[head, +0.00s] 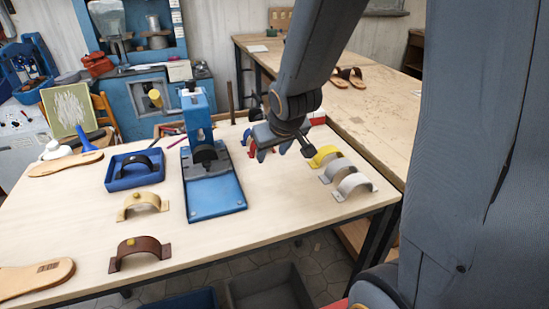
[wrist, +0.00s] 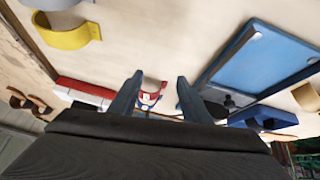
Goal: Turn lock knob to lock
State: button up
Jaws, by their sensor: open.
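A blue press (head: 197,115) stands on the workbench, with a flat blue base plate (head: 215,197) in front and a dark strap-shaped piece (head: 205,155) at its foot. The base plate also shows at upper right in the wrist view (wrist: 262,62). I cannot pick out a lock knob for certain; my arm hides part of the area right of the press. My gripper (head: 283,152) is open and empty, above the bench to the right of the press. In the wrist view its two fingers (wrist: 159,80) are spread, with a small red, white and blue item (wrist: 150,97) beyond them.
Yellow (head: 324,155) and white (head: 354,186) straps lie right of my gripper. A blue tray (head: 133,173) holding a dark strap stands left of the press. A tan strap (head: 144,205), a brown strap (head: 140,252) and soles lie at front left. The bench's front middle is clear.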

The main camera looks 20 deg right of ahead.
jog(key=shift+s+f+g, duration=0.3)
jog(key=shift+s, duration=0.55)
